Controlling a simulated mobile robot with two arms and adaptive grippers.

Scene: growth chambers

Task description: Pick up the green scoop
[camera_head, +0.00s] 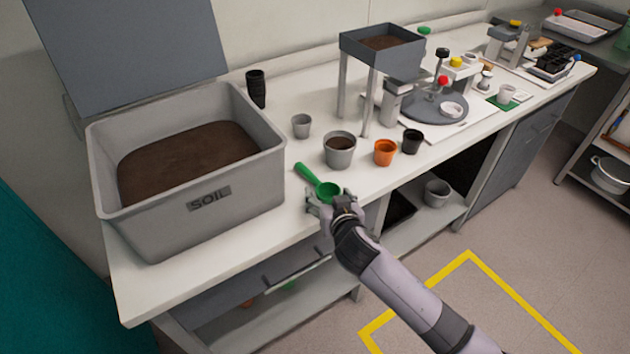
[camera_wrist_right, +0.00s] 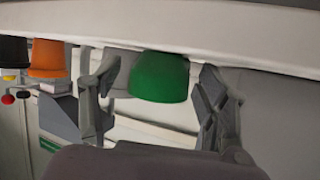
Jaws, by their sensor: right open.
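The green scoop (camera_head: 319,183) lies on the white bench top near its front edge, handle pointing to the back left and bowl toward the front. My right gripper (camera_head: 328,198) is at the bench edge by the scoop's bowl. In the right wrist view the green bowl (camera_wrist_right: 160,77) shows between the two spread fingers of my right gripper (camera_wrist_right: 155,95), with a gap on each side. The fingers are open and hold nothing. The scoop's handle is hidden in the wrist view. My left gripper is not in view.
A grey soil bin (camera_head: 190,225) stands left of the scoop. A grey pot with soil (camera_head: 339,152), an orange pot (camera_head: 385,152) and a black pot (camera_head: 412,141) stand behind and to the right. A small grey cup (camera_head: 301,126) is farther back. The bench front edge is close.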

